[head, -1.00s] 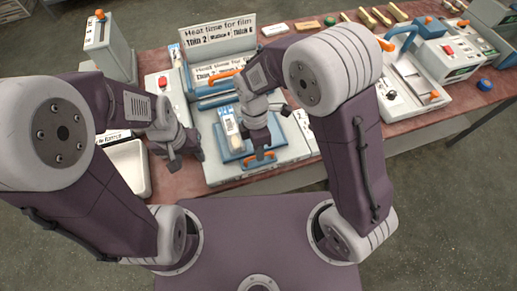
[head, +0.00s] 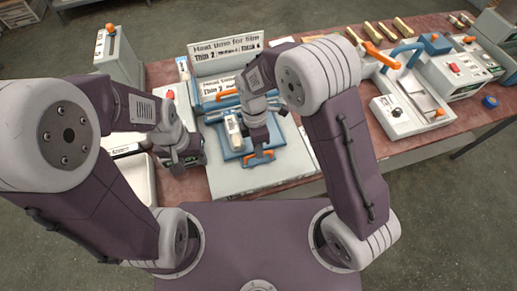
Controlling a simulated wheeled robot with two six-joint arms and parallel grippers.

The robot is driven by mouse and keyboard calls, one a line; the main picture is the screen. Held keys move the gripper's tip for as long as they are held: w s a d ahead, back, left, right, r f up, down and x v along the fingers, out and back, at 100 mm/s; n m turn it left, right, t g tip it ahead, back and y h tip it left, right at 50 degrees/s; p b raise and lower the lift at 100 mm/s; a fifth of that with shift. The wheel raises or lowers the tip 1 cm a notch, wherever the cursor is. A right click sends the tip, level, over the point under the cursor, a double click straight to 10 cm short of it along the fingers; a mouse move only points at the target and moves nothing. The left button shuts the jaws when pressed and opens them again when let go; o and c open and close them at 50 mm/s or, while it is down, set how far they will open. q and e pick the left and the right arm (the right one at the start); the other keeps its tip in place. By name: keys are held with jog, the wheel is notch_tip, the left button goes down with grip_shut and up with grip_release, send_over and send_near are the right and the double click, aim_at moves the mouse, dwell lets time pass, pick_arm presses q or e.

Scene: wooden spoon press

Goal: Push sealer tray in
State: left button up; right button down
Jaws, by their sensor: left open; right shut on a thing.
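The sealer tray (head: 230,154) is a blue plate with an orange handle (head: 258,157) at its front. It lies on the grey-white base of the sealer (head: 250,180). A white and yellow package (head: 233,131) lies on the tray, partly hidden by my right gripper. My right gripper (head: 261,149) reaches down and is shut on the orange handle; its fingertips are partly hidden. My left gripper (head: 182,164) is open and empty, left of the tray and apart from it.
A sign about film heat times (head: 225,52) stands behind the sealer. A white bin (head: 137,176) is at the left, partly behind my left arm. A grey box with an orange knob (head: 118,50) stands back left. Other blue and white machines (head: 450,75) fill the right.

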jog(key=c, duration=1.5)
grip_release()
jog(key=shift+w+a, duration=0.1)
jog(key=shift+w, duration=0.25)
jog(key=shift+s, duration=0.1)
jog(key=r, duration=0.3)
jog(key=w+r, duration=0.1)
jog(key=r, duration=0.5)
jog(key=shift+w+a, duration=0.2)
jog(key=shift+w, duration=0.2)
jog(key=shift+d, duration=0.1)
